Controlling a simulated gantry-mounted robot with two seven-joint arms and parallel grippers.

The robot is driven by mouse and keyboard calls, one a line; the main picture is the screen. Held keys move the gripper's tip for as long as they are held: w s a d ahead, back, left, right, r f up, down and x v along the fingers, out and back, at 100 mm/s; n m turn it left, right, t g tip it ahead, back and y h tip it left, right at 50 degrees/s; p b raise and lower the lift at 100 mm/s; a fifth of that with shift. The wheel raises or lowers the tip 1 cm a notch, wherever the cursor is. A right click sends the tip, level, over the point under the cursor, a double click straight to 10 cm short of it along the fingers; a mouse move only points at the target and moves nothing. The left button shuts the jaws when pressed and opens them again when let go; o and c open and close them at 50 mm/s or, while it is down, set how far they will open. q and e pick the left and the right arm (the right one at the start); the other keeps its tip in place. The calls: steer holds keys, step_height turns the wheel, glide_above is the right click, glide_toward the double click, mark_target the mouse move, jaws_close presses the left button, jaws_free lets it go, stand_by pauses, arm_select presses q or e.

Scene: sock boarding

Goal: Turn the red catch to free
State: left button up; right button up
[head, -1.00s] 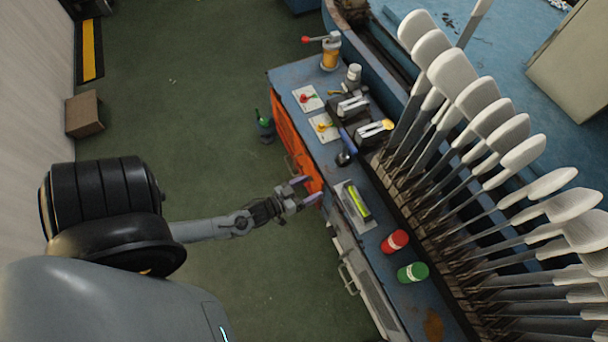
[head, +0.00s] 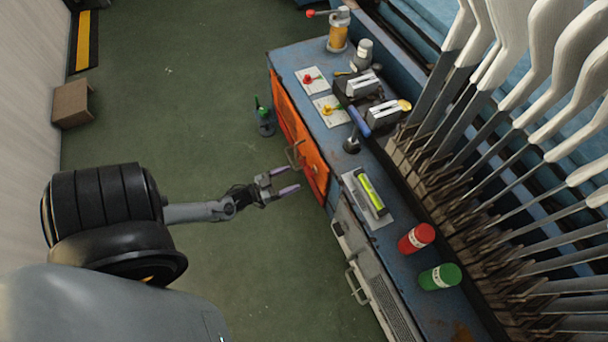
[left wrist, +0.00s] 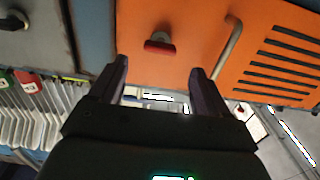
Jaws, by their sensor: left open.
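The red catch (left wrist: 160,46) shows in the left wrist view as a short red bar on a grey round mount, lying nearly crosswise in the picture. It sits on the orange cabinet door (left wrist: 190,20), beside a grey bar handle (left wrist: 232,45). In the head view the orange door (head: 295,125) is on the bench front; the catch is too small there to make out surely. My left gripper (head: 284,180) is open and empty in front of the door, apart from it. In the left wrist view its two fingers (left wrist: 160,70) stand to either side of the catch, short of it.
The blue bench (head: 310,55) carries cards with small levers, a yellow-green item on a plate (head: 370,195), a red can (head: 416,238) and a green can (head: 440,277). A rack of white sock forms (head: 500,60) stands behind. The green floor (head: 220,110) beside my arm is mostly clear.

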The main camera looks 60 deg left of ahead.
arm_select(q)
steer(key=w+b, duration=0.2)
steer(key=w, duration=0.4)
steer(key=shift+w+d, duration=0.2)
steer(key=shift+w, duration=0.05)
arm_select(e)
step_height(320, 180, down, 3)
steer(key=shift+r, duration=0.1)
arm_select(q)
steer(key=c, duration=1)
steer(key=shift+c, duration=0.2)
arm_select(e)
steer(key=shift+r, duration=0.1)
